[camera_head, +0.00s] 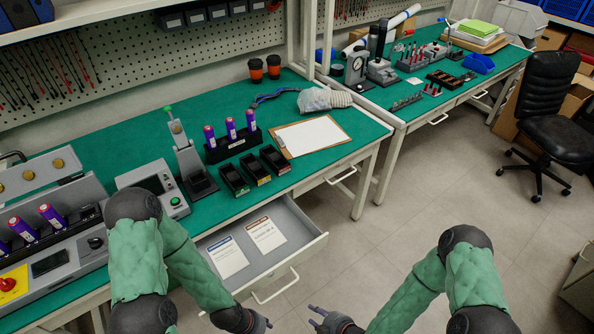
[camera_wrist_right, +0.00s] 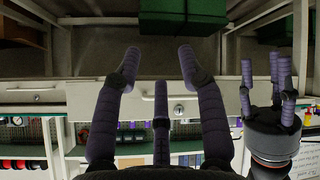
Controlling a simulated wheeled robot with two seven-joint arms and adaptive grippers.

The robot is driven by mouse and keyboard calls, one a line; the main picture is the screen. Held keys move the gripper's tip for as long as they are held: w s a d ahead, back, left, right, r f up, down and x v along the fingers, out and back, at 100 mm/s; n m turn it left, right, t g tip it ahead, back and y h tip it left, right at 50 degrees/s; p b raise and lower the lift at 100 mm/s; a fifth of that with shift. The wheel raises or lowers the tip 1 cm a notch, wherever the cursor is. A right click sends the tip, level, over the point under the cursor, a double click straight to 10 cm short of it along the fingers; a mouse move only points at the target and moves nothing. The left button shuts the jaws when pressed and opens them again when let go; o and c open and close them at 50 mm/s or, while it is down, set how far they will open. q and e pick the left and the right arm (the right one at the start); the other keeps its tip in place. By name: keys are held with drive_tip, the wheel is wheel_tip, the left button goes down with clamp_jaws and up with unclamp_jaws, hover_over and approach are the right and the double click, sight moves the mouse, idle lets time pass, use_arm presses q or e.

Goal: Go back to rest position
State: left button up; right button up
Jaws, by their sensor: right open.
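My right gripper (camera_head: 318,315) is at the bottom middle of the head view, over the floor in front of the bench. Its purple fingers are spread and empty in the right wrist view (camera_wrist_right: 158,72). My left gripper (camera_head: 266,322) is close to its left, at the bottom edge of the head view and partly hidden by its own wrist. It also shows at the right of the right wrist view (camera_wrist_right: 270,70), fingers pointing up; how far they are apart is unclear. I see nothing held in either gripper.
An open grey drawer (camera_head: 318,240) with two printed cards juts out in front of the grippers. The green-topped bench (camera_head: 110,136) carries black bins (camera_head: 256,170), a clipboard (camera_head: 311,135) and a test station (camera_head: 150,188). A black chair (camera_head: 548,110) stands right. The middle floor is clear.

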drive_tip(key=s+d+m+g+h+p, duration=0.1)
drive_tip(key=s+m+g, duration=0.1)
drive_tip(key=m, duration=0.6)
drive_tip(key=s+d+r+m+g+h, duration=0.1)
drive_tip(key=s+d+m+g, duration=0.1)
drive_tip(key=m, duration=0.7)
drive_tip(key=s+g, duration=0.1)
drive_tip(key=g, duration=0.1)
drive_tip(key=shift+s+g+p, duration=0.2)
drive_tip(key=shift+g+p, duration=0.15)
drive_tip(key=shift+g, duration=0.05)
